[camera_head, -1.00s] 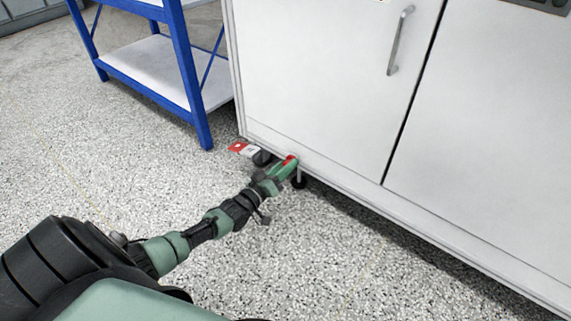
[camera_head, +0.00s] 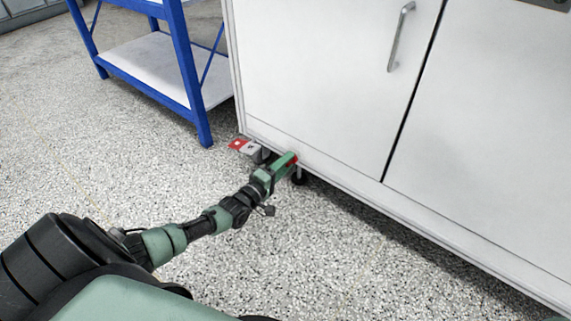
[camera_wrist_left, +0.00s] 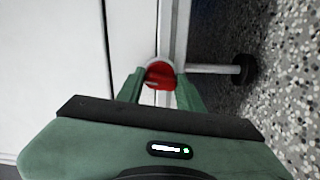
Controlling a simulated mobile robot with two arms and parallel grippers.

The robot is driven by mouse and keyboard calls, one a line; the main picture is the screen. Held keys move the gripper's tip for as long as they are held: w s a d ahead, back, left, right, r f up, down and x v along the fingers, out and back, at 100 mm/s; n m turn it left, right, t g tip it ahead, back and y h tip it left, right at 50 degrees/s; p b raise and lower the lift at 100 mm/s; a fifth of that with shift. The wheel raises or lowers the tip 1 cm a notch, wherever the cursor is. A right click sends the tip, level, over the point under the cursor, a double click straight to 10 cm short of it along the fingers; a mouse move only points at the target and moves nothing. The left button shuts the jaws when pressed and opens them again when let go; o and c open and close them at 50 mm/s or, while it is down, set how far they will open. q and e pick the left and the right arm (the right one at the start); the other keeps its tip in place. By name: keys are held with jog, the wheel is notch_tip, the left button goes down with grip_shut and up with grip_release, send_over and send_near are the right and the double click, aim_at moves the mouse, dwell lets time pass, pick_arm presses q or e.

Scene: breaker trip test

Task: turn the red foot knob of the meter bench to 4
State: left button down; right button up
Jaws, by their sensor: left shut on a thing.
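The red foot knob (camera_wrist_left: 160,75) shows between the fingers of my left gripper in the left wrist view. In the head view a small part of the knob (camera_head: 294,158) shows at the fingertips, low on the front of the white meter bench (camera_head: 320,85). My left gripper (camera_head: 285,162) is shut on the knob; its two green fingers (camera_wrist_left: 162,88) lie on either side of it. The fingers hide most of the knob in the head view. I cannot read any scale or number on it. My right gripper is not in view.
A black levelling foot (camera_head: 299,179) stands under the bench beside the knob. A red and white tag (camera_head: 243,146) is left of the gripper at the bench corner. A blue shelf frame (camera_head: 190,75) stands to the left. The speckled floor (camera_head: 110,160) in front is free.

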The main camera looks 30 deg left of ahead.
pick_arm(q)
jog(key=shift+n, duration=0.4)
jog(key=c, duration=0.9)
grip_release()
jog(key=s+p, duration=0.1)
jog(key=s, duration=0.1)
jog(key=s+p, duration=0.1)
jog(key=s, duration=0.2)
jog(key=s+p, duration=0.2)
jog(key=shift+s+a, duration=0.3)
jog(key=shift+s, duration=0.1)
